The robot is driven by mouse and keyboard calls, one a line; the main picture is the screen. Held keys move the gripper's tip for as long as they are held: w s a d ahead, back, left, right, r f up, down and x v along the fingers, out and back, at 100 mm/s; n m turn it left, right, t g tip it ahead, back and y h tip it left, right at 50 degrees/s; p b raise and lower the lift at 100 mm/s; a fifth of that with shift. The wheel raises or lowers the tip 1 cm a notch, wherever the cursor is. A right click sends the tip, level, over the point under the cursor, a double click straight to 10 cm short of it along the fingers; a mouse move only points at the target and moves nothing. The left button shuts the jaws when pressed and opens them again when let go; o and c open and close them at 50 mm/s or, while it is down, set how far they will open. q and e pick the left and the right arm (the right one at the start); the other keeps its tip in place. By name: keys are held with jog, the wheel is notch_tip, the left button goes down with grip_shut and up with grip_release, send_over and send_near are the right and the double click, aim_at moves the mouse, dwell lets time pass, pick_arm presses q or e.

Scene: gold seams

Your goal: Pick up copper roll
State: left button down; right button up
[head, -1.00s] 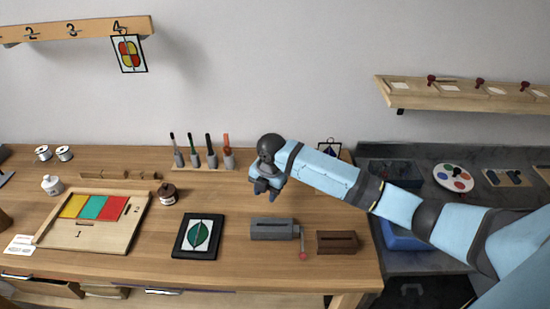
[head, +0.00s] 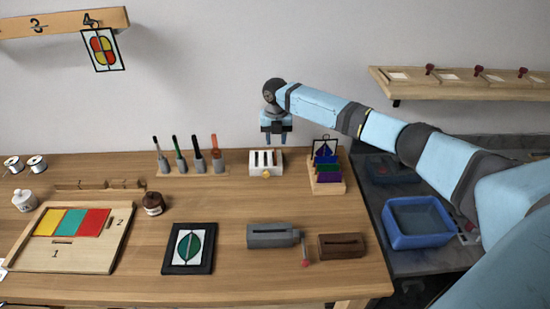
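Two small spools stand at the far left of the table in the head view, one at the left (head: 13,164) and one beside it (head: 37,163). Both have pale rims and dark centres; I cannot tell which, if either, is copper. My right gripper (head: 276,140) points down at the back of the table, far to the right of the spools. Its two fingers are apart with nothing seen between them. My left gripper is out of view.
A pen rack (head: 193,170), a colour-card stand (head: 327,175), a grey crank box (head: 270,236), a brown slotted box (head: 341,245), a framed leaf picture (head: 190,249) and a wooden tray (head: 115,255) stand on the table. A blue bin (head: 415,222) sits at right.

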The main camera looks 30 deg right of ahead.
aim_at(275, 149)
jog(key=f, duration=0.5)
jog(key=shift+w+f, duration=0.25)
jog(key=shift+f, duration=0.15)
grip_shut()
